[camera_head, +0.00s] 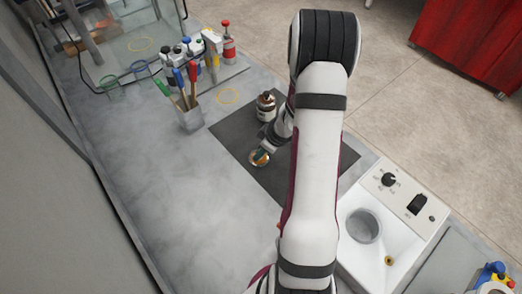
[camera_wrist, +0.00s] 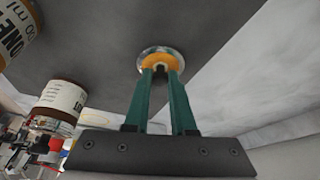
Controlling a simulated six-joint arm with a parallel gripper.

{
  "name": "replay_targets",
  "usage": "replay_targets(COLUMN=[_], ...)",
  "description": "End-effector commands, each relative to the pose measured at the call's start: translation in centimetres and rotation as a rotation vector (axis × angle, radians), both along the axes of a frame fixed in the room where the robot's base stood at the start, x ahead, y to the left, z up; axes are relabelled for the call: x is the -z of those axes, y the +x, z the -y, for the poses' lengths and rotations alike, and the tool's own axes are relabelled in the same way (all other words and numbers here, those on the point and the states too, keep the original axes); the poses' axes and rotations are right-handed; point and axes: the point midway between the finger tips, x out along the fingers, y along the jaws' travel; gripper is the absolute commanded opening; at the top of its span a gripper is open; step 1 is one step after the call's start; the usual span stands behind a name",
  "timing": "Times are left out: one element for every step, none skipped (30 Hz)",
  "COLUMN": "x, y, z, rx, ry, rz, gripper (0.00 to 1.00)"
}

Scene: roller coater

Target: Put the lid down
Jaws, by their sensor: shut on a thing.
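The lid (camera_wrist: 160,52) is a small round silvery disc with an orange middle, seen in the wrist view. My gripper (camera_wrist: 161,68) has its two green fingers shut on the orange part. In the head view the lid (camera_head: 253,160) and my gripper (camera_head: 263,153) are over the left part of the dark mat (camera_head: 233,133). The lid is at or just above the mat; I cannot tell whether it touches. A brown bottle with a white label (camera_head: 266,106) stands on the mat beyond the gripper.
The wrist view shows two labelled bottles, one at the upper left (camera_wrist: 14,32) and one lower (camera_wrist: 62,100). A pen holder (camera_head: 189,119) stands left of the mat. A white device with a round well (camera_head: 362,226) is at the lower right.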

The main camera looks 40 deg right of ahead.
Motion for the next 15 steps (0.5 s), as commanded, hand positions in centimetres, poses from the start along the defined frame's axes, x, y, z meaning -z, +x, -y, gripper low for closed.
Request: replay_targets(x=[0.15,0.19,0.16,0.16,0.15,0.15,0.15,0.15,0.13,0.13,0.13,0.13,0.13,0.12,0.05], y=[-0.01,-0.01,-0.01,0.00,-0.01,-0.01,-0.01,-0.01,-0.01,-0.01,-0.01,-0.01,-0.01,-0.01,-0.01], z=[0.00,0.01,0.01,0.02,0.02,0.01,0.02,0.01,0.01,0.01,0.01,0.01,0.01,0.01,0.02], rx=[0.001,0.000,0.000,0.000,0.000,0.000,0.000,0.000,0.000,0.000,0.000,0.000,0.000,0.000,0.000], ry=[0.000,0.000,0.000,0.000,0.000,0.000,0.000,0.000,0.000,0.000,0.000,0.000,0.000,0.000,0.000], rz=[0.000,0.000,0.000,0.000,0.000,0.000,0.000,0.000,0.000,0.000,0.000,0.000,0.000,0.000,0.000], gripper=[0.00,0.25,0.32,0.38,0.43,0.50,0.53,0.53,0.53,0.53,0.53,0.53,0.53,0.53,0.53])
